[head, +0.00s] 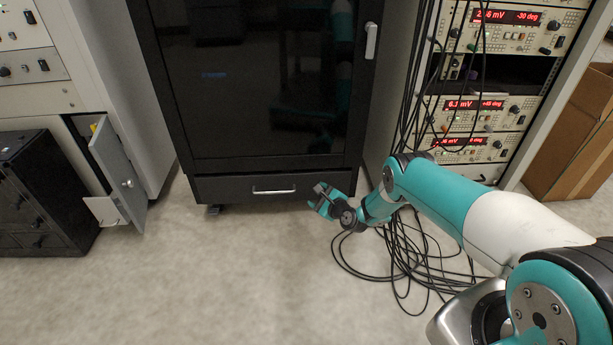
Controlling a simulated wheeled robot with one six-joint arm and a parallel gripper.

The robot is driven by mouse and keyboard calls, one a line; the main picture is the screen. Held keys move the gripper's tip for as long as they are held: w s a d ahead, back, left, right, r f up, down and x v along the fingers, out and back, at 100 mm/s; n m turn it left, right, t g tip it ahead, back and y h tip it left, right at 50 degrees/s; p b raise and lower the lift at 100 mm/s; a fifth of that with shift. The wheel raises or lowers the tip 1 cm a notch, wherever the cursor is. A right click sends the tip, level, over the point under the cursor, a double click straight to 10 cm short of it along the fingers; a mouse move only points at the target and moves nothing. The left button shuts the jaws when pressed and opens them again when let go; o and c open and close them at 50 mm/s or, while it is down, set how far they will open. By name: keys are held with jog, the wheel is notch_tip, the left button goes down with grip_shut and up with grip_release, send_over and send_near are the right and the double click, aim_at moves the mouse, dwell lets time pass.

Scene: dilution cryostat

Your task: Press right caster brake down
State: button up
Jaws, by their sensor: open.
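A black cabinet (185,110) with a dark glass door stands in the middle of the head view. Under its bottom drawer (230,188), a small dark caster (213,209) shows at the left front corner. The right caster and its brake are not visible; my gripper and arm cover the area around the cabinet's right front corner. My gripper (317,196) is open and empty, low in front of the drawer's right part. I cannot tell whether it touches anything.
Black cables (405,262) lie looped on the floor by my arm and hang down the instrument rack (470,100) at right. A cardboard box (575,140) stands far right. At left are a small open grey door (118,172) and a black drawer unit (40,195). The front floor is clear.

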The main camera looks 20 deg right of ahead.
jog(key=w+a+r+n+g+y, duration=0.1)
jog(key=w+a+r+n, duration=0.1)
jog(key=r, duration=0.5)
jog(key=shift+w+a+r+n+g+y, duration=0.3)
jog(key=shift+w+a+n+y, duration=0.1)
jog(key=shift+a+n, duration=0.6)
jog(key=shift+d, duration=0.1)
